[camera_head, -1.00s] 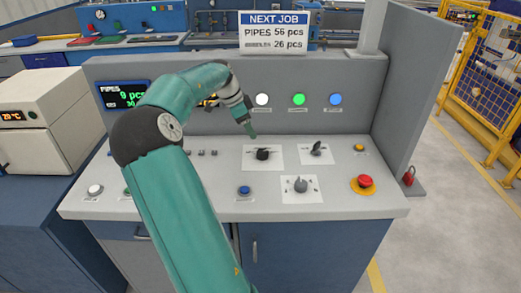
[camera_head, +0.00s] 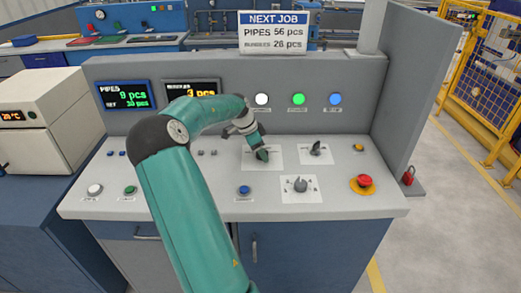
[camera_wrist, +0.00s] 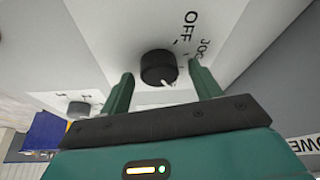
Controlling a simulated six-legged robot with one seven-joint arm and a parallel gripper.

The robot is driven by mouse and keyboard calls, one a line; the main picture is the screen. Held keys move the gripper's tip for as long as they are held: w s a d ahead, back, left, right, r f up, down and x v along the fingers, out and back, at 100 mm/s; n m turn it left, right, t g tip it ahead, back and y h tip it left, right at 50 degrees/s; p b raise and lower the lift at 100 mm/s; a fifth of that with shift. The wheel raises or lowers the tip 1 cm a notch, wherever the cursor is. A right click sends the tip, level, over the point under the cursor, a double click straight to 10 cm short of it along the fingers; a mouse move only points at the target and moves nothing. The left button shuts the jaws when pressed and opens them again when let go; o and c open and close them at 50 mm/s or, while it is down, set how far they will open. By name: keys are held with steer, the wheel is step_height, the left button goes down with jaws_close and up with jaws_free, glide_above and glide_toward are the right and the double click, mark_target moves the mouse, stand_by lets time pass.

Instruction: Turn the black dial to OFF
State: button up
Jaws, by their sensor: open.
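The black dial (camera_wrist: 158,66) is on a white plate (camera_wrist: 110,25) with the printed words OFF (camera_wrist: 190,26) and JOG (camera_wrist: 203,49). Its white mark shows at the lower right of the dial in the wrist view, away from the word OFF. My gripper (camera_wrist: 160,70) is open, with one green finger on each side of the dial and visible gaps between. In the head view my gripper (camera_head: 262,156) is over the left white plate (camera_head: 276,164) and hides most of the dial there.
A dark switch (camera_head: 317,149) is right of my gripper. A grey selector knob (camera_head: 300,185) is nearer the front; a grey knob (camera_wrist: 78,109) also shows in the wrist view. A red emergency button (camera_head: 365,181) and a blue button (camera_head: 244,190) are on the panel. An upright wall (camera_head: 415,80) bounds the right.

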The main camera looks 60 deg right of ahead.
steer(key=c, duration=1)
steer(key=shift+o, duration=0.2)
steer(key=shift+n, duration=0.4)
steer(key=n, duration=0.2)
steer(key=n+t+h, duration=0.1)
steer(key=n, duration=0.1)
steer(key=shift+s+a+t, duration=0.1)
steer(key=shift+s+t, duration=0.05)
steer(key=shift+t, duration=0.15)
steer(key=n+t, duration=0.1)
steer(key=n, duration=0.2)
steer(key=n+t, duration=0.1)
steer(key=n, duration=0.1)
steer(key=shift+s+n+h, duration=0.15)
steer(key=shift+n+h, duration=0.15)
steer(key=shift+n, duration=0.1)
steer(key=n+t, duration=0.1)
steer(key=n, duration=0.2)
steer(key=n+t+y, duration=0.1)
steer(key=n, duration=0.2)
steer(key=shift+s, duration=0.2)
steer(key=n+t+y, duration=0.1)
steer(key=n, duration=0.2)
steer(key=shift+n, duration=0.4)
steer(key=shift+d+n+t+y, duration=0.2)
steer(key=shift+n+t+y, duration=0.3)
steer(key=shift+n, duration=1.3)
